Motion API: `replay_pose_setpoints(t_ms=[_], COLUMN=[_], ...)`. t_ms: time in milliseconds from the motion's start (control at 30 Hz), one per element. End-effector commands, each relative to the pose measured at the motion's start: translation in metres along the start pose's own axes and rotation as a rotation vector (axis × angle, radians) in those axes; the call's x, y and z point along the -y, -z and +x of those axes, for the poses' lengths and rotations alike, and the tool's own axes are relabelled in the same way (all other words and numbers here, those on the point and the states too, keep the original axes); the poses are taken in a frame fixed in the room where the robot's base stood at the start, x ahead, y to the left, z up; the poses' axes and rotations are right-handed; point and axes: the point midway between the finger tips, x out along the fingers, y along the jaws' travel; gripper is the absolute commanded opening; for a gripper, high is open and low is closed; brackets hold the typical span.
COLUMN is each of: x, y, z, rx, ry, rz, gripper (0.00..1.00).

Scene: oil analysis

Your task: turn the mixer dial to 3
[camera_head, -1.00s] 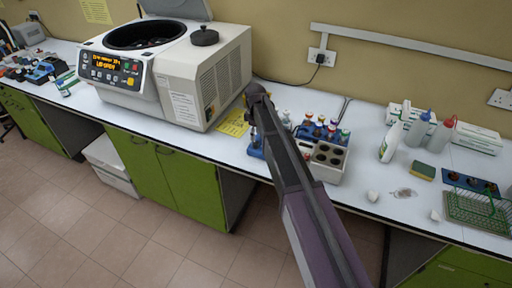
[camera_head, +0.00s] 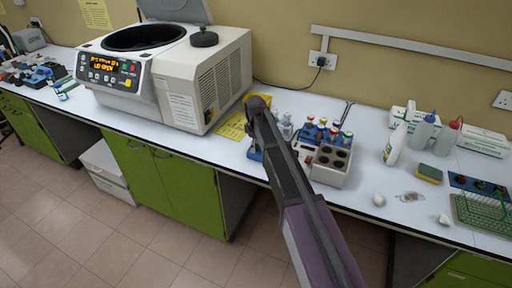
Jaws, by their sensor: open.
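My arm reaches up from the bottom edge, and its dark rounded far end is above the bench, right of the centrifuge. My gripper's fingers do not show; the arm seems to hide them. A small blue object (camera_head: 255,153) shows in part at the left side of the arm, on the bench near its front edge. It may be the mixer, but I cannot tell. No dial or dial numbers can be made out.
A large centrifuge (camera_head: 182,92) with its lid up stands to the left. A white block with dark round wells (camera_head: 329,172) and bottles with coloured caps (camera_head: 322,131) stand right of the arm. A spray bottle (camera_head: 395,143), sponge (camera_head: 429,173) and green wire basket (camera_head: 483,214) are further right.

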Motion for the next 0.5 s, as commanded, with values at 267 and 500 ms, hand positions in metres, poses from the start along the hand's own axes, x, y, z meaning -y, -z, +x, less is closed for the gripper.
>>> replay_pose_setpoints(t_ms=[267, 500], x=[-0.0001, 0.0002], y=[-0.0001, -0.0009], z=[-0.0002, -0.0002], rx=[0.0, 0.0], ry=[0.0, 0.0], rz=[0.0, 0.0], gripper=[0.29, 0.0])
